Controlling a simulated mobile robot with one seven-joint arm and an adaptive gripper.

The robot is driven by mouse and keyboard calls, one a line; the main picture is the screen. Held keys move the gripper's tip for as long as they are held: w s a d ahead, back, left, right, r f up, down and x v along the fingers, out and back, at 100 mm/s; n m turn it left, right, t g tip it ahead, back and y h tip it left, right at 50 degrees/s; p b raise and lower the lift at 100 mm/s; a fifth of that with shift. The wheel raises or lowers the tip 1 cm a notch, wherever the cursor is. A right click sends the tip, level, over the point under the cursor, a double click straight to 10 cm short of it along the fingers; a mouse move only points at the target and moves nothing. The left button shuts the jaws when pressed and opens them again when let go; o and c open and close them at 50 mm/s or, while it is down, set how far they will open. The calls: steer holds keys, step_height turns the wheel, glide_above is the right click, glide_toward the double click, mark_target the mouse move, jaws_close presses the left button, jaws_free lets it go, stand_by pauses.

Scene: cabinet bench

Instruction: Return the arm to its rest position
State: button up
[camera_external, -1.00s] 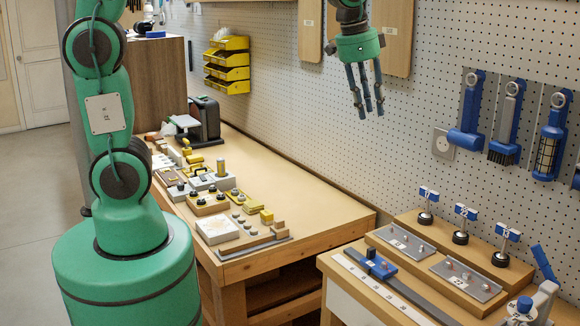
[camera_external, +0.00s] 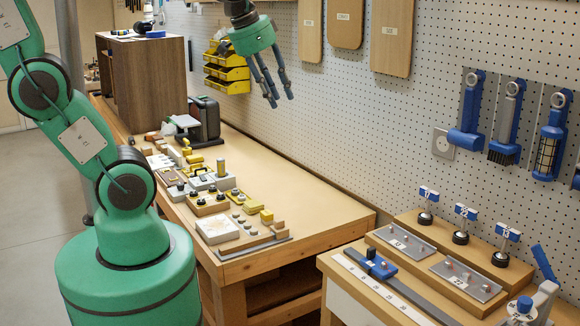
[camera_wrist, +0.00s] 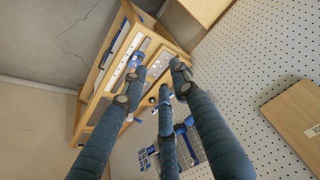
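My gripper (camera_external: 272,88) has a green palm and several blue-grey fingers. It hangs in the air in front of the pegboard wall, above the back of the wooden bench. The fingers are spread apart and nothing shows between them. In the wrist view the fingers of my gripper (camera_wrist: 160,80) also stand apart and empty, with the near workbench far beyond their tips. My arm rises from its green base at the left and leans left, with its upper part out of the picture.
The wooden bench (camera_external: 300,205) carries several small blocks and boards along its left side. A brown cabinet (camera_external: 150,80) stands at its far end. Yellow bins (camera_external: 228,72) and wooden boards (camera_external: 392,35) hang on the pegboard (camera_external: 480,40). Blue tools (camera_external: 468,115) hang at right.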

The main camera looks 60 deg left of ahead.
steer(key=s+a+f+n+b, duration=0.1)
steer(key=s+a+f+n, duration=0.1)
steer(key=s, duration=0.6)
steer(key=shift+s+a+f+t, duration=0.4)
steer(key=shift+a+f, duration=0.1)
steer(key=shift+a, duration=0.1)
steer(key=o, duration=1.7)
steer(key=shift+c, duration=0.2)
steer(key=shift+o, duration=0.8)
steer(key=shift+w+d+r, duration=0.1)
steer(key=shift+w+r, duration=0.15)
steer(key=shift+w, duration=0.1)
steer(key=w+d+r+m+g+p, duration=0.1)
steer(key=w+d+m+p, duration=0.35)
steer(key=w, duration=0.35)
steer(key=w+d+r+m+g+p, duration=0.2)
steer(key=w+d+m+p, duration=0.25)
steer(key=w, duration=0.35)
steer(key=w+d+f+m+g+p, duration=0.2)
steer(key=w+d+f+m+p, duration=0.5)
steer(key=w+d+f, duration=0.4)
steer(key=d+m, duration=0.1)
steer(key=d, duration=0.3)
steer(key=shift+d+m+g, duration=0.15)
steer(key=shift+m+g, duration=0.15)
steer(key=shift+m, duration=0.1)
